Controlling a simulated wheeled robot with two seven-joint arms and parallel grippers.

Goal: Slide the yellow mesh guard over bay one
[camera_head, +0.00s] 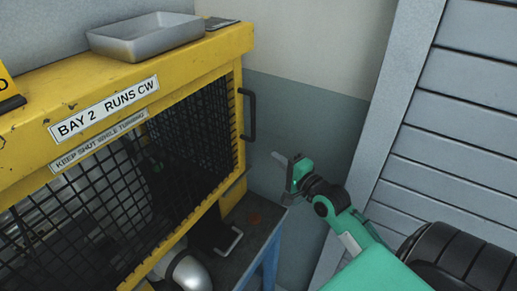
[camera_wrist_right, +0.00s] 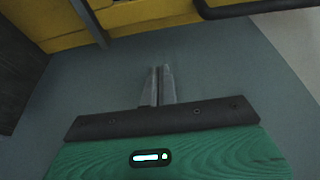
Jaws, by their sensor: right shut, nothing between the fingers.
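A yellow housing (camera_head: 186,72) with a label "BAY 2 RUNS CW" (camera_head: 104,110) stands at the left in the head view. Black mesh (camera_head: 205,130) covers its front, and a smaller label reads "KEEP SHUT WHILE TURNING". A black bar handle (camera_head: 250,114) stands upright at the right end; a dark bar (camera_wrist_right: 255,7) also shows in the right wrist view. I cannot tell where the guard's edges are or which part is bay one. My right gripper (camera_head: 287,166) is shut and empty, right of and below the handle, apart from it. Its fingers (camera_wrist_right: 161,71) are together in the wrist view. My left gripper is out of view.
A grey tray (camera_head: 146,45) sits on the housing top. A bench (camera_head: 255,215) with a blue leg is below, with a small metal pull (camera_head: 231,240) and a rounded metal part (camera_head: 188,272). A louvred grey panel (camera_head: 460,130) stands right. Open space lies between.

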